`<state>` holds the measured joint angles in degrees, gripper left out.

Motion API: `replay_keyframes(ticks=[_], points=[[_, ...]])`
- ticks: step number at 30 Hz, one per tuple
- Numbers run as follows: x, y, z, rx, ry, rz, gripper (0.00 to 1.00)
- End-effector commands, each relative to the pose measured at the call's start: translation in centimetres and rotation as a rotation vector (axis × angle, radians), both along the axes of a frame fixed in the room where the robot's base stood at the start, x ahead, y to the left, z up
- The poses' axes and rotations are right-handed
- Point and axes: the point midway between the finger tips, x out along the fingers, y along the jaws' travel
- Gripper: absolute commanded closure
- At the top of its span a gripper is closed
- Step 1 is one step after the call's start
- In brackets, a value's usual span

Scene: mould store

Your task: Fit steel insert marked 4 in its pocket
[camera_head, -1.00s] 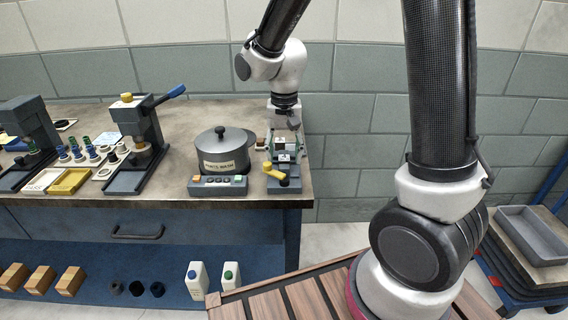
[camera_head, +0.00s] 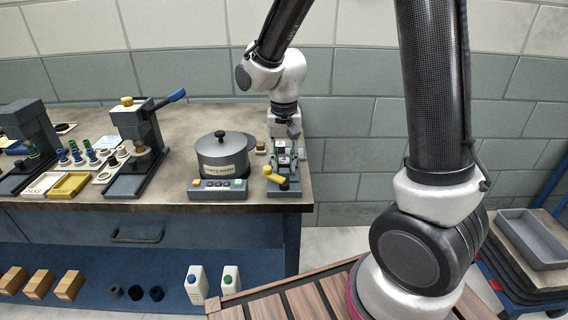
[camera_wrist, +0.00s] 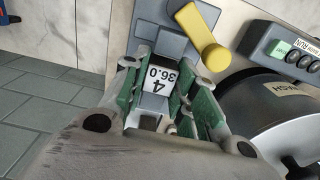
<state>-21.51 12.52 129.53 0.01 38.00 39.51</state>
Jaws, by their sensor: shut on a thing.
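My gripper (camera_head: 284,157) is over the grey fixture (camera_head: 285,191) at the right end of the bench.
A lidded grey pot (camera_head: 222,156) stands close left of the fixture, behind a button box (camera_head: 217,188). Farther left are a press with a blue handle (camera_head: 140,140) and a yellow tray (camera_head: 69,185). The bench's right edge is close beside the fixture.

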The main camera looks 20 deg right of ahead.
Motion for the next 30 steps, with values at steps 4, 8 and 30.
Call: replay_keyframes(ticks=[4,8,30], points=[[0.1,0.1,2.6,0.003,-0.007,0.000,1.00],[0.1,0.1,5.5,0.003,-0.007,0.000,1.00],[0.0,0.0,12.5,0.001,-0.001,0.000,1.00]])
